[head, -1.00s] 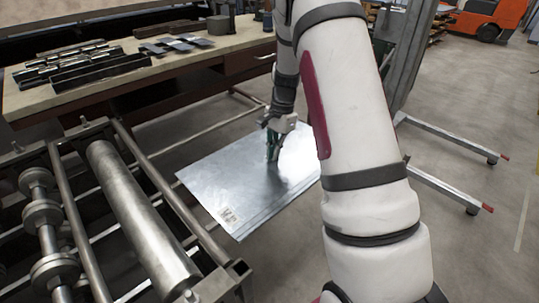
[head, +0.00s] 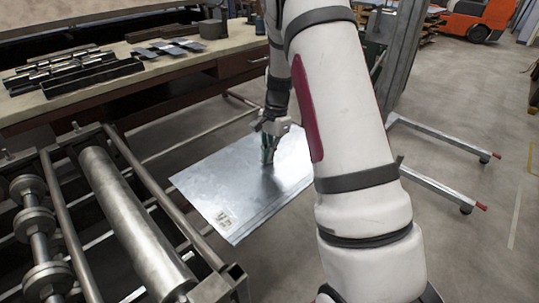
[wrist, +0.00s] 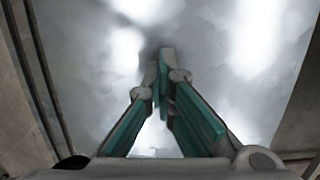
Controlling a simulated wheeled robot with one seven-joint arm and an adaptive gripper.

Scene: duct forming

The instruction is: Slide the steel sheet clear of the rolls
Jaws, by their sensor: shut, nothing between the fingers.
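The steel sheet (head: 225,185) is a flat, shiny rectangle with a small printed label near its front corner. It lies to the right of the roller frame, and a strip of floor shows between its left edge and the frame. My gripper (head: 268,158) is over the sheet's middle, pointing down, with its fingers shut and nothing between them. In the wrist view the green-padded fingers (wrist: 163,75) meet against the sheet's bright surface (wrist: 85,60). I cannot tell whether the tips touch it. The roll (head: 130,215) is a long steel cylinder in the frame. My arm hides the sheet's right side.
A second shaft with discs (head: 42,235) sits in the frame at the left. A workbench (head: 215,57) with metal pieces stands behind. A stand with low legs (head: 440,140) is at the right. Open floor lies at the far right.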

